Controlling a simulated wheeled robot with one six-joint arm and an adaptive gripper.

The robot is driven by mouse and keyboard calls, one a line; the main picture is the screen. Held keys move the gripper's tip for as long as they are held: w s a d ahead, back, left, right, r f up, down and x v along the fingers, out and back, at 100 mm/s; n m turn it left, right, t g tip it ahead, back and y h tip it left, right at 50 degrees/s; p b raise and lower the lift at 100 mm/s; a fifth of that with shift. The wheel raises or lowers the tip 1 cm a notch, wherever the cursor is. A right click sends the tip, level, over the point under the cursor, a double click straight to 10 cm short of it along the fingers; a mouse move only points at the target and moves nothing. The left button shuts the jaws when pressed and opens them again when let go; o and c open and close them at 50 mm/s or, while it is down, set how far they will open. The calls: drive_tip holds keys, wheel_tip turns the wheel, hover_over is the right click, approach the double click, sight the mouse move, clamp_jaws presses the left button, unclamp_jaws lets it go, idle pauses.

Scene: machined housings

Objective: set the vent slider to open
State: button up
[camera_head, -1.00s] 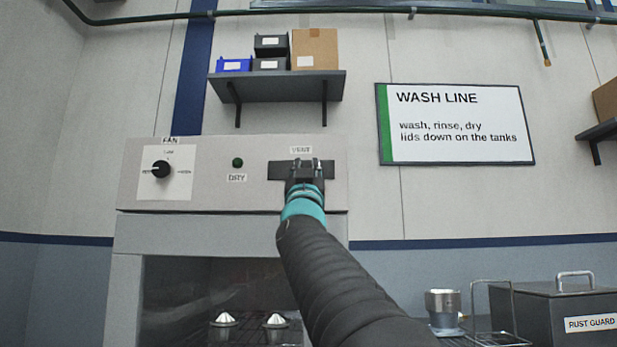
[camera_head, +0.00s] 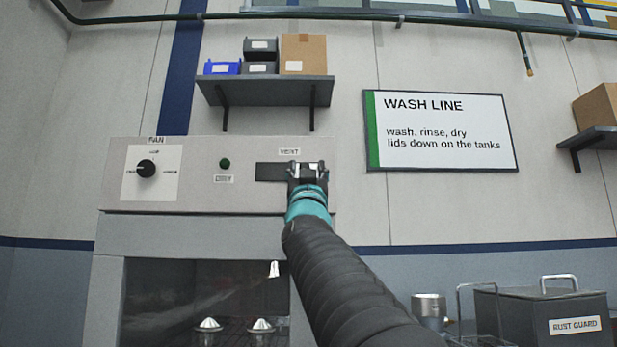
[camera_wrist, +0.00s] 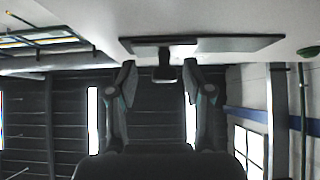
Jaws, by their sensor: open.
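The vent slider's dark plate (camera_head: 270,172) is on the grey panel under the VENT label (camera_head: 289,152). My gripper (camera_head: 308,170) is at the right part of this plate and hides its right end in the head view. In the wrist view the plate (camera_wrist: 240,44) runs across the top, and a small dark knob (camera_wrist: 163,75) sticks out from it. My gripper (camera_wrist: 160,82) is open, one finger on each side of the knob, with a visible gap at both sides. No position marks on the plate can be read.
The fan dial (camera_head: 147,168) and a green lamp (camera_head: 225,163) are left of the vent on the same panel. A shelf (camera_head: 265,92) with bins and a carton is above. A WASH LINE sign (camera_head: 440,130) hangs to the right. A tank (camera_head: 545,315) stands lower right.

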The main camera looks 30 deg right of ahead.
drive_tip(key=v, duration=1.2)
idle(0.4)
drive_tip(key=w+a+f+n+g+y, duration=0.1)
drive_tip(key=w+f+n+g+y, duration=0.1)
drive_tip(key=w+f+y, duration=0.35)
drive_tip(key=w+a+f+n+g+y, duration=0.1)
drive_tip(key=w+f+g+y, duration=0.1)
drive_tip(key=f, duration=0.7)
drive_tip(key=s+a+f+g+y, duration=0.25)
drive_tip(key=f+g, duration=0.25)
drive_tip(key=f, duration=1.1)
drive_tip(key=s+a+f+g, duration=0.2)
drive_tip(key=s+f+g, duration=0.1)
drive_tip(key=s+f, duration=0.5)
drive_tip(key=s+a+f+n+g+y, duration=0.1)
drive_tip(key=s+a+f+g, duration=0.1)
drive_tip(key=s+f, duration=0.6)
drive_tip(key=s+a+f+n+g, duration=0.1)
drive_tip(key=s+f+g, duration=0.3)
drive_tip(key=s+f, duration=0.4)
wheel_tip(320, 180, down, 3)
drive_tip(key=shift+a+f+g, duration=0.15)
drive_tip(key=shift+a+g, duration=0.25)
drive_tip(key=shift+a, duration=0.2)
drive_tip(key=shift+s, duration=0.1)
